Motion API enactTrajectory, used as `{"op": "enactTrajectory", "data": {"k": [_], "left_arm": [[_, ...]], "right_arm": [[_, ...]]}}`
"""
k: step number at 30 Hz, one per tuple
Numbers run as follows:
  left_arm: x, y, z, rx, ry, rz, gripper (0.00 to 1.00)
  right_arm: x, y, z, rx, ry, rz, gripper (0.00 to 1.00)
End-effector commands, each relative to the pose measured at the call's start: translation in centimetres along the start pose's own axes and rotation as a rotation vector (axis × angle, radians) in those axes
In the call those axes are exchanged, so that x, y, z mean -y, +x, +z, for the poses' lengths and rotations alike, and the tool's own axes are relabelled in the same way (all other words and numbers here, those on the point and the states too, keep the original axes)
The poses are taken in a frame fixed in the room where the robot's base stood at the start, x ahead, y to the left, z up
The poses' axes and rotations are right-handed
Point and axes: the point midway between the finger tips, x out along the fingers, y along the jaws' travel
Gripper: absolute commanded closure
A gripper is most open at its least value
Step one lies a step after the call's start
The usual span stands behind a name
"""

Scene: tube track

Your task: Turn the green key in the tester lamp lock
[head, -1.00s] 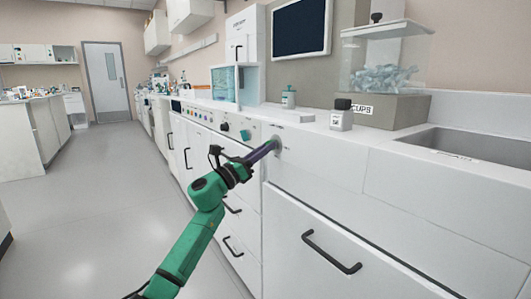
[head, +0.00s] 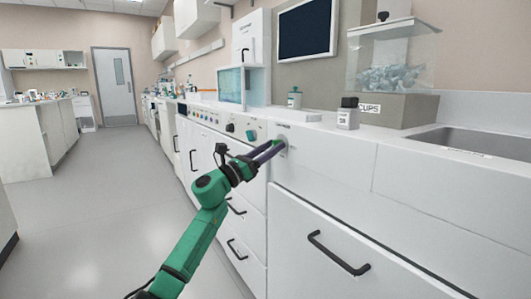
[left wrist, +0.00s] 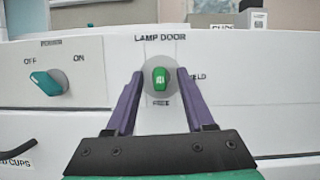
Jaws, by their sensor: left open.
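The green key (left wrist: 160,78) sits upright in a round grey lock (left wrist: 172,92) on the white cabinet front, under the label "LAMP DOOR". "FREE" is printed below the lock, and a partly hidden label ending in "ELD" is at its right. My left gripper (left wrist: 160,74) is open, with one purple finger on each side of the key and a visible gap to it. In the head view, my left gripper (head: 277,147) has its fingertips at the panel and mostly hides the lock. My right gripper is not in view.
A teal knob (left wrist: 46,82) marked OFF and ON is left of the lock. A small black-capped bottle (head: 348,113) and a cups box (head: 392,110) stand on the counter above. A drawer handle (head: 337,254) juts out at lower right. The floor at left is clear.

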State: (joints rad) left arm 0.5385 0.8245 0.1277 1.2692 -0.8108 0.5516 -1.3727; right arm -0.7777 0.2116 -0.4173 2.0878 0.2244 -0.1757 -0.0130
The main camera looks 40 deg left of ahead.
Motion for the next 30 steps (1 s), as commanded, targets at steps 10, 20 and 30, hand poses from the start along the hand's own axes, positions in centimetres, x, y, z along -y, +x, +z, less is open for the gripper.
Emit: {"op": "enactTrajectory", "data": {"k": [10, 20, 30], "left_arm": [[0.0, -4.2, -0.4, -0.004, -0.002, 0.001, 0.47], [0.0, -12.7, -0.1, -0.002, -0.002, 0.002, 0.47], [0.0, -14.6, 0.0, 0.000, 0.001, 0.000, 0.47]], "right_arm": [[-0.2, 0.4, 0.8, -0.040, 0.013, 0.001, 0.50], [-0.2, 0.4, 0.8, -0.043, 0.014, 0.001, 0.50], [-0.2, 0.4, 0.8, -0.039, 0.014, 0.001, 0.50]]}}
